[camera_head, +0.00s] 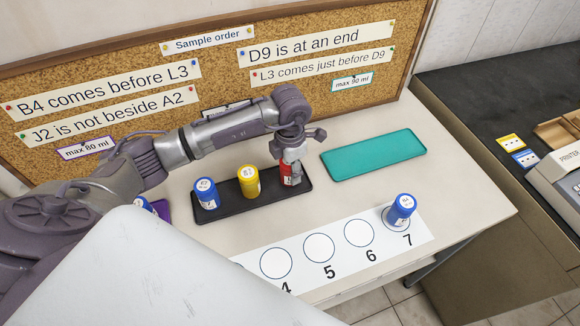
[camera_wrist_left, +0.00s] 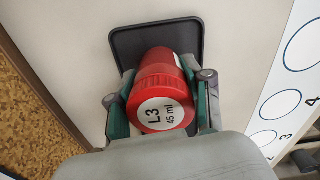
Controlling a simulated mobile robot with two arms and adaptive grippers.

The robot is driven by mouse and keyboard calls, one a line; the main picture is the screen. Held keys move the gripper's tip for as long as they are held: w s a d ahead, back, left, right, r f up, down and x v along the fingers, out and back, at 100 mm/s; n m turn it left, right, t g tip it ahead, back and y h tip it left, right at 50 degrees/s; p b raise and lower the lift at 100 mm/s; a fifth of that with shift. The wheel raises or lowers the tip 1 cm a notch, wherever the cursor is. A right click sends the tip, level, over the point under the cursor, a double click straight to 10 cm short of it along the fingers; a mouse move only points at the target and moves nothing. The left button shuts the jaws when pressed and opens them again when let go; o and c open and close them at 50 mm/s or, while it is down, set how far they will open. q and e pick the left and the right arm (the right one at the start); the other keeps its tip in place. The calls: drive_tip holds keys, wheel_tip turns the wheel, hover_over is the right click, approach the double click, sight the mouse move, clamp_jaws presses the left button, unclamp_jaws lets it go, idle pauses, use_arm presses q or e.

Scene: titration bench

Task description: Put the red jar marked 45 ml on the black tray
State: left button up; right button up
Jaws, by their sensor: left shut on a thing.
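The red jar (camera_head: 288,178) is at the right end of the black tray (camera_head: 236,216) in the head view. In the left wrist view the jar's lid (camera_wrist_left: 161,104) reads L3, 45 ml. My left gripper (camera_head: 291,165) is shut on the jar from above, with a finger on each side of it. The black tray (camera_wrist_left: 150,38) shows behind the jar in the wrist view. I cannot tell whether the jar's base touches the tray. A blue jar (camera_head: 206,194) and a yellow jar (camera_head: 248,182) stand on the tray to the left. My right gripper is not in view.
An empty teal tray (camera_head: 373,155) lies to the right. A white numbered strip (camera_head: 305,268) runs along the front, with a blue jar (camera_head: 400,209) at 7. A purple tray (camera_head: 162,209) and another blue-topped jar are partly hidden by my arm. A corkboard (camera_head: 215,75) stands behind.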

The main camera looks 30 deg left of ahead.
use_arm(q)
drive_tip(key=shift+f, duration=0.2)
drive_tip(key=o, duration=1.2)
drive_tip(key=shift+r, duration=0.15)
drive_tip(key=shift+r, duration=0.2)
wheel_tip(320, 180, up, 12)
drive_tip(key=shift+f+b, duration=0.1)
drive_tip(key=shift+b, duration=1)
drive_tip(key=shift+f, duration=0.1)
